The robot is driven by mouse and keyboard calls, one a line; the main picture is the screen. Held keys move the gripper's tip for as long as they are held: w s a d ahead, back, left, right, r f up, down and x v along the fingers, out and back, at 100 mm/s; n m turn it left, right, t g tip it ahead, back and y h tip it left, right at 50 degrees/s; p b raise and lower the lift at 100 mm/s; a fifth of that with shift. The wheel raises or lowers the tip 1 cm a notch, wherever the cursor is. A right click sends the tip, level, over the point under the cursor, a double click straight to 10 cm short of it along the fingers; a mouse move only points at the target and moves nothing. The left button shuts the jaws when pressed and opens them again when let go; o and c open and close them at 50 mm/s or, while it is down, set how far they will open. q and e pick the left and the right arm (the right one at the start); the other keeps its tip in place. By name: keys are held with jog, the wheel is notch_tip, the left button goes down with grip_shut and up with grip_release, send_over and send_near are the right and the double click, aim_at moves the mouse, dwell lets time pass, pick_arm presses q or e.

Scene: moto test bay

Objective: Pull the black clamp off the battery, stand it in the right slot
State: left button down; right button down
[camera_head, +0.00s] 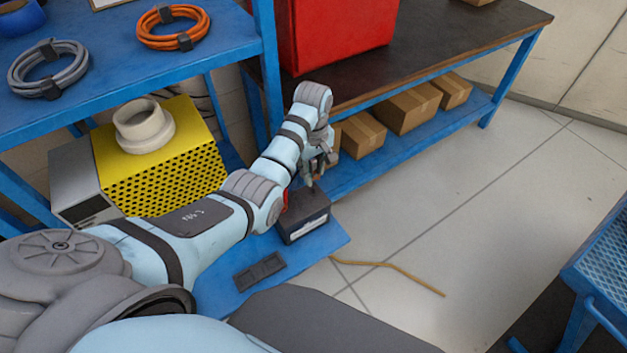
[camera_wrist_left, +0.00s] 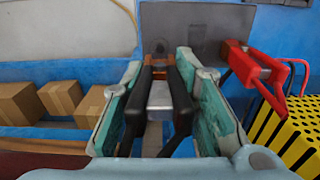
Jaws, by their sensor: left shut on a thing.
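The battery (camera_head: 305,222), a dark box with a pale label, stands on the blue shelf. My left gripper (camera_head: 317,172) is just above it in the head view. In the left wrist view its teal fingers (camera_wrist_left: 160,105) are closed around the black clamp (camera_wrist_left: 133,108). The clamp's copper-coloured jaws point at the grey battery top (camera_wrist_left: 200,30); I cannot tell whether they still touch its terminal. A red clamp (camera_wrist_left: 250,68) sits at the battery's right side in that view. A dark holder with two slots (camera_head: 260,271) lies on the shelf, both slots looking empty. My right gripper is not in view.
A yellow perforated unit (camera_head: 165,160) stands to the left of the battery. Cardboard boxes (camera_head: 405,108) line the lower blue shelf behind. A tan strand (camera_head: 390,265) lies on the floor. A blue trolley (camera_head: 600,260) stands at the right.

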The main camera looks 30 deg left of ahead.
pick_arm(q)
jog(key=shift+r, duration=0.35)
jog(key=shift+r, duration=2.5)
